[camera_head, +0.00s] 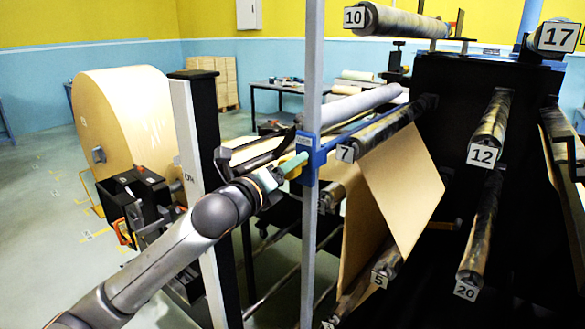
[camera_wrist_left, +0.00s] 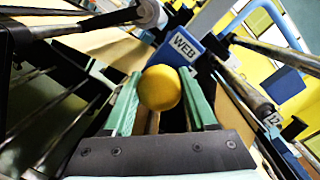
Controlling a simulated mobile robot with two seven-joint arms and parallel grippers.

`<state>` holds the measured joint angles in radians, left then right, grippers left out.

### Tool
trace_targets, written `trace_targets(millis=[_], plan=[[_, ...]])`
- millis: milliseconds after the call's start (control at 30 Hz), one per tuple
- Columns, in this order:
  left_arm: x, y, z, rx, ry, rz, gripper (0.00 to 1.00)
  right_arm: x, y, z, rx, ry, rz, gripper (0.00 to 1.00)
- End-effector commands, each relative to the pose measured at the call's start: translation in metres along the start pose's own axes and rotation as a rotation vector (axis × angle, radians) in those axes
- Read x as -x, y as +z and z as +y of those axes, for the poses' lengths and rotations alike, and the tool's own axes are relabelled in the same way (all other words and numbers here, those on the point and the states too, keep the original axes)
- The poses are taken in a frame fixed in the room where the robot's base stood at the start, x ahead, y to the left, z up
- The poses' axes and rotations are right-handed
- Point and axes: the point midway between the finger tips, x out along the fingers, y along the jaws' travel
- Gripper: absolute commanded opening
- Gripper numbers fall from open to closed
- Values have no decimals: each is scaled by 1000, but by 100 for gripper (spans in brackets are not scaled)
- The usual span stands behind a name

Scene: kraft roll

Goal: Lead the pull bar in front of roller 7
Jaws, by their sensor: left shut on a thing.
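The pull bar's blue end block (camera_head: 318,158), marked WEB, is beside the grey upright post, just left of roller 7's tag in the head view. A blue bar runs back from it along roller 7 (camera_head: 388,126). My left gripper (camera_head: 291,166) has green fingers and is at the block's left side. In the left wrist view its fingers (camera_wrist_left: 160,100) are shut on a yellow knob (camera_wrist_left: 160,88), with the blue WEB block (camera_wrist_left: 184,48) right behind it. Brown kraft paper (camera_head: 402,190) hangs below roller 7. My right gripper is not in view.
The grey post (camera_head: 312,70) crosses the head view in front of the machine. Roller 5 (camera_head: 386,264) is below, rollers 12 (camera_head: 490,125) and 20 (camera_head: 480,235) to the right, and roller 10 (camera_head: 400,22) above. A large kraft roll (camera_head: 125,115) stands at left.

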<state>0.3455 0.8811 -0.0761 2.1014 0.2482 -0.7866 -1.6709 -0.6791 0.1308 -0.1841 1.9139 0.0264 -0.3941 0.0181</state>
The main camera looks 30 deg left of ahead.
Motion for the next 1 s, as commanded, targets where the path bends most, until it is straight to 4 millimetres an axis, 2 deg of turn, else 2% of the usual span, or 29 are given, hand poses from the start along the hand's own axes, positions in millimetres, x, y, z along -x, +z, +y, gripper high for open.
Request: trace_targets(millis=[33,200,700,1000], plan=[[0,8,-5,-3,2,-2,0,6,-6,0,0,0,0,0],[-1,19,-10,-2,1,-2,0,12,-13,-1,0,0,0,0],[-1,20,-11,-2,1,-4,0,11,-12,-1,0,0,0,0],[-1,53,-42,-3,-2,-8,0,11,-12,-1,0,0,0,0]])
